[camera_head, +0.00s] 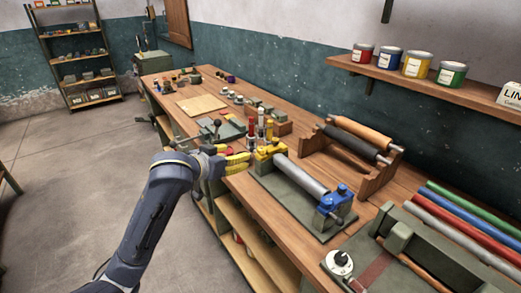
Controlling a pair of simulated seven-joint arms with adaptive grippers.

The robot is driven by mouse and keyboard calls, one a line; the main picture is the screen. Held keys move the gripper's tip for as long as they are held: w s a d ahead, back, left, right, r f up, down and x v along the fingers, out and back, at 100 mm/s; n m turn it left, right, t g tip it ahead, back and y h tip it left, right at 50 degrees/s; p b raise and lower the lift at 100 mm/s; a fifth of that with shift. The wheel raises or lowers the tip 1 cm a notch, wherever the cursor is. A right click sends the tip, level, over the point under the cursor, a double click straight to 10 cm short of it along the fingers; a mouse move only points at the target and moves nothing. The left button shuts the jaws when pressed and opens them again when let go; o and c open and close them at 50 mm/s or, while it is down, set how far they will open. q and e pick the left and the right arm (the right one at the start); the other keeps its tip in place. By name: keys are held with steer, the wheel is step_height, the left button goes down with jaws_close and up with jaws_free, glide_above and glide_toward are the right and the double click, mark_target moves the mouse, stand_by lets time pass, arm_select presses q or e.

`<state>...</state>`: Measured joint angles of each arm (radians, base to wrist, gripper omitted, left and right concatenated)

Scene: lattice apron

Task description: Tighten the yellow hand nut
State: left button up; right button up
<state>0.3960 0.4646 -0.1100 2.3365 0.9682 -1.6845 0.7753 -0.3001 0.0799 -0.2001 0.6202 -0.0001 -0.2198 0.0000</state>
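A small press with a grey roller (302,176) lies on the bench. A yellow end block (268,152) with a yellow knob-like top is at its far left end; this looks like the yellow hand nut's place, but the nut is too small to make out clearly. A blue end block (337,203) with blue knobs is at the near right end. My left gripper (249,161), with yellow ribbed fingers, is beside the yellow block, its tips close to or touching it. I cannot tell contact or finger gap. My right gripper is not in view.
Red and yellow bottles (260,127) stand just behind the yellow block. Coloured tubes (475,222) and another grey machine (430,245) fill the near right. Paint cans (416,65) sit on the wall shelf.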

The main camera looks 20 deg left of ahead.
mark_target(260, 149)
arm_select(q)
steer(key=x, duration=1.7)
steer(key=shift+d+f, duration=0.1)
steer(key=shift+d, duration=0.05)
steer(key=shift+w, duration=0.1)
jaws_close()
